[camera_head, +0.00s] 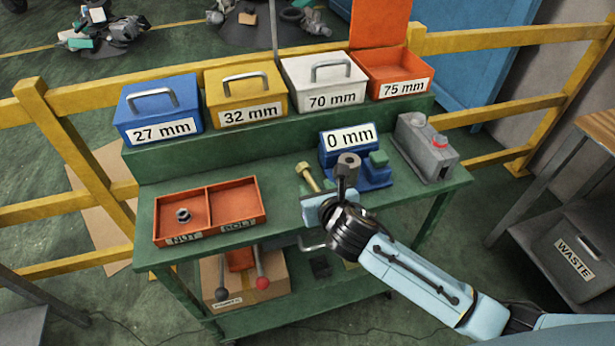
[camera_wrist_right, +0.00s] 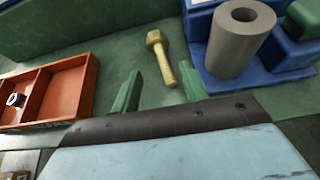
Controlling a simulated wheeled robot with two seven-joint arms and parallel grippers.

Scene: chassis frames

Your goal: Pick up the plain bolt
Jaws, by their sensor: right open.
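A plain brass-coloured bolt (camera_head: 308,177) lies on the green bench top, left of the blue 0 mm device. In the right wrist view the bolt (camera_wrist_right: 160,57) has its head away from me and its shank toward the jaws. My right gripper (camera_wrist_right: 160,88) is open; its two green fingers stand apart with the shank end in front of the space between them, near the right finger. Nothing is held. In the head view the right gripper (camera_head: 318,200) is just on the near side of the bolt. My left gripper is not in view.
A grey hollow cylinder (camera_wrist_right: 240,42) stands on the blue device (camera_head: 375,176), close to the right finger. An orange two-part tray (camera_head: 210,212) with a nut (camera_head: 183,215) in its left compartment lies left. Lidded boxes (camera_head: 157,105) line the back shelf. A grey device (camera_head: 425,147) stands right.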

